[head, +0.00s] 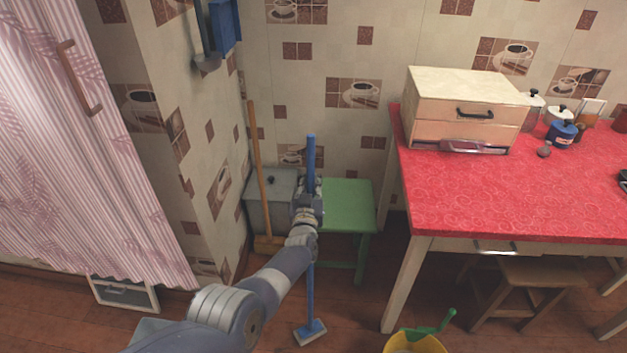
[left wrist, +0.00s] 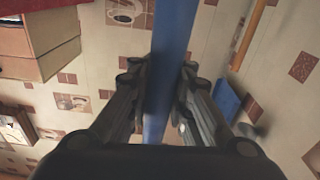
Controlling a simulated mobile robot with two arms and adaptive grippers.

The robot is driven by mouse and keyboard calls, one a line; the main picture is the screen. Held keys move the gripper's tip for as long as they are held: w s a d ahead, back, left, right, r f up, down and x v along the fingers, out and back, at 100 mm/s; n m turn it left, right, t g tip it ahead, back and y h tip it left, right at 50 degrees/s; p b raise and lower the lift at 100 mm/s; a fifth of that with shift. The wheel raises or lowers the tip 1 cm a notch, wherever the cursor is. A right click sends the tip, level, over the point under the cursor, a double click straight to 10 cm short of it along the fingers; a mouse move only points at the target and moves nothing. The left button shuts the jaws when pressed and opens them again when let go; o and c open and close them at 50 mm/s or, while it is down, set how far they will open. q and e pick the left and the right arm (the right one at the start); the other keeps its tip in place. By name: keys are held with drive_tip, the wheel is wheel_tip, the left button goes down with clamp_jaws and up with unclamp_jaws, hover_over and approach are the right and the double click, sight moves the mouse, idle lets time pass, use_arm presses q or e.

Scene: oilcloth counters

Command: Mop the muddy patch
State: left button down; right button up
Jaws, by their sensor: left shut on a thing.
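A mop with a long blue handle (head: 311,163) stands nearly upright in the head view. Its pale-blue flat head (head: 310,331) is at the floor. My left gripper (head: 308,200) is shut on the handle at its upper part. In the left wrist view the blue handle (left wrist: 172,55) runs between the two dark fingers (left wrist: 160,105). The muddy patch cannot be made out in either view. My right gripper is not in view.
A green stool (head: 348,205) and a grey box (head: 272,205) stand behind the mop. A wooden-handled broom (head: 256,165) leans at the wall corner. The red-topped table (head: 470,200) is at right. A yellow bucket (head: 414,344) stands at the bottom edge.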

use_arm(q)
drive_tip(key=a, duration=0.1)
drive_tip(key=a+p, duration=0.1)
drive_tip(key=a, duration=0.1)
drive_tip(key=a+p, duration=0.1)
drive_tip(key=shift+s+a, duration=0.25)
drive_tip(key=shift+s, duration=0.1)
drive_tip(key=shift+f, duration=0.1)
